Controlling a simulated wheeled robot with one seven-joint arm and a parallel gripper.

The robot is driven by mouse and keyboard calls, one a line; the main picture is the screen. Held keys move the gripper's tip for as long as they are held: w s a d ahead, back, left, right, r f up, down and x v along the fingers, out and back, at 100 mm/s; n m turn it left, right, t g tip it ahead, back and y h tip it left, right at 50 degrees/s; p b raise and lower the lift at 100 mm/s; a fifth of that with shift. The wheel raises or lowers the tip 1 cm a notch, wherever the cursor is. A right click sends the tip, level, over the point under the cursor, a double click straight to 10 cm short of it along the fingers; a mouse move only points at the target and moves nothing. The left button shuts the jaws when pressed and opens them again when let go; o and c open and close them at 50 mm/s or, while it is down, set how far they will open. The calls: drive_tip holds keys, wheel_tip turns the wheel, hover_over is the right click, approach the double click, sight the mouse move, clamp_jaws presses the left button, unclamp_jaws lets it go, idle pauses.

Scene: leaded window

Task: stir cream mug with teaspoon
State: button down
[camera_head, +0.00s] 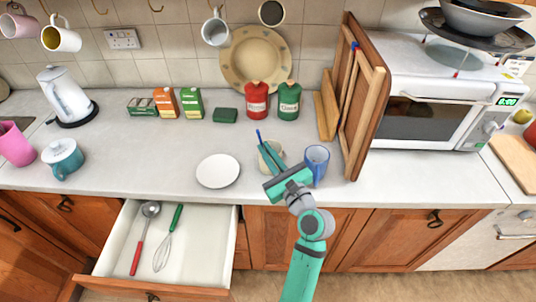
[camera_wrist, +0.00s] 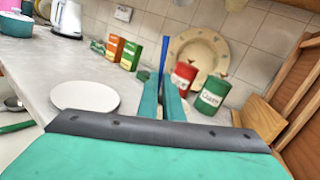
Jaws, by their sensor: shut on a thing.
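The cream mug (camera_head: 276,151) stands on the worktop in the head view, partly covered by my gripper. My gripper (camera_head: 266,155) is at the mug's left front side, with its fingers pointing up and away. It is shut on the teaspoon, whose blue handle (camera_head: 259,137) sticks up past the fingertips. In the wrist view, the blue handle (camera_wrist: 163,50) rises between the green fingers of my gripper (camera_wrist: 161,88). The spoon's bowl is hidden, so I cannot tell whether it is inside the mug. The mug is mostly hidden in the wrist view.
A blue mug (camera_head: 317,160) stands close on the right of the cream mug. A white plate (camera_head: 218,171) lies to the left. Red (camera_head: 257,100) and green (camera_head: 289,100) canisters stand behind. Wooden boards (camera_head: 362,100) rise at the right. An open drawer (camera_head: 205,255) juts out below.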

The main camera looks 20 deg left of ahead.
wheel_tip(320, 180, up, 7)
drive_tip(key=s+a, duration=0.1)
drive_tip(key=shift+s+r, duration=0.15)
drive_tip(key=shift+s, duration=0.15)
idle(0.5)
drive_tip(key=shift+w+d, duration=0.1)
drive_tip(key=shift+w, duration=0.05)
idle(0.5)
drive_tip(key=shift+r, duration=2.5)
